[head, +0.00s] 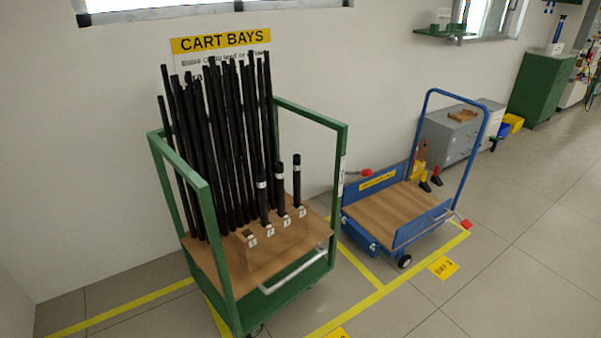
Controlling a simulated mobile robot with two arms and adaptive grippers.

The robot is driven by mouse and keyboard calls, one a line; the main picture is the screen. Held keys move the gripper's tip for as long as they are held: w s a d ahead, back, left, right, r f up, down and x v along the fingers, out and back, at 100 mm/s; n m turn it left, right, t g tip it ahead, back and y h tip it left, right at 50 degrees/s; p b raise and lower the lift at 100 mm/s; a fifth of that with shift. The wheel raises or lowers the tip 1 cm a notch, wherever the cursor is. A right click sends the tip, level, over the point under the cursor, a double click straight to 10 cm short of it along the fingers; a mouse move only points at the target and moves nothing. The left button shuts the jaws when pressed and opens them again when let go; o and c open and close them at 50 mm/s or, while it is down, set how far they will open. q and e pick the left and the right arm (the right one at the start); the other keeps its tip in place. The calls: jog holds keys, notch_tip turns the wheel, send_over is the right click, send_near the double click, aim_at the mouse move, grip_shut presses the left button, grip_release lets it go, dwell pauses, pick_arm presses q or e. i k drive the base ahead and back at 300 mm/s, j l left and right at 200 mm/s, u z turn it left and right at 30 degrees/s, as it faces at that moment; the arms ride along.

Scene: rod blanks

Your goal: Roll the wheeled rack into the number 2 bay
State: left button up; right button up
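The wheeled rack (290,302) is a green-framed cart with a wooden deck and a white handle bar (297,271) on its front. It stands upright at the left, near the wall. Its base is between two yellow floor dividers and behind the front yellow line (345,307). The left divider (217,320) shows close beside its left front corner, and the right divider (358,264) is to its right. The bay label (338,333) in front is cut off by the frame, so its number cannot be read. Neither of my grippers is in view.
Several black rods (228,150) stand in the rack, with shorter ones in numbered holders. A blue cart (400,205) occupies the bay to the right, behind another yellow bay label (443,267). Grey cabinets (450,138) stand behind it. The floor at front right is clear.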

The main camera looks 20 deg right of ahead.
aim_at(249, 272)
jog(key=i+l, duration=0.2)
jog(key=l, duration=0.15)
jog(key=i+l+u, duration=0.1)
jog(key=l, duration=0.25)
jog(key=i+l, duration=0.25)
jog(key=i+l+u, duration=0.1)
jog(key=l, duration=0.35)
jog(key=i+l, duration=0.25)
jog(key=i+l+u, duration=0.1)
jog(key=l, duration=0.4)
jog(key=i+l, duration=0.25)
jog(key=l+u, duration=0.05)
jog(key=l, duration=0.05)
